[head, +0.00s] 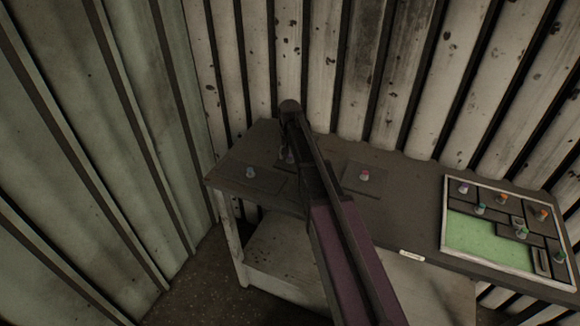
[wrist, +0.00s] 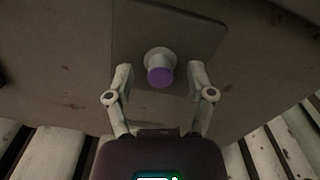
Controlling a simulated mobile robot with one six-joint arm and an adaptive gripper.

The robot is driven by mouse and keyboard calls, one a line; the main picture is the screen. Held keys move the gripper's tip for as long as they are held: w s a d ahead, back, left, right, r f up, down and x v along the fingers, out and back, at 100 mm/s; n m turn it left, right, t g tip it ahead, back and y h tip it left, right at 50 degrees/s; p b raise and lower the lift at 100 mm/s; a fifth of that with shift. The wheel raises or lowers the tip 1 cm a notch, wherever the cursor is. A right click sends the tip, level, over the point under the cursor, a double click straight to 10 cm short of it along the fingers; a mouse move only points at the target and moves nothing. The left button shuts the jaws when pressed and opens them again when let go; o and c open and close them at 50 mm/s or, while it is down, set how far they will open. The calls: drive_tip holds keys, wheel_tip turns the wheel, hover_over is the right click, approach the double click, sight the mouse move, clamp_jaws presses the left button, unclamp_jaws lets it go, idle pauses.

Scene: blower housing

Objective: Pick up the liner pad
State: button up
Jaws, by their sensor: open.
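A flat dark plate (wrist: 200,32), which I take to be the liner pad though no label shows, lies on the table in the wrist view. A pale knob with a purple top (wrist: 160,74) stands up from it. My gripper (wrist: 161,80) is open, with one finger on each side of the knob; I see a gap at both sides and cannot tell any contact. In the head view my arm hides most of the gripper and this plate.
Two similar flat plates with knobs lie on the table, a left plate (head: 263,181) and a right plate (head: 352,185). A framed tray (head: 446,222) with a green floor and several knobbed pieces stands at the right. A small white label (head: 412,255) is on the front edge. Corrugated walls close in behind and left.

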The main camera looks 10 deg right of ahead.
drive_tip(key=shift+f, duration=0.2)
idle(0.5)
clamp_jaws()
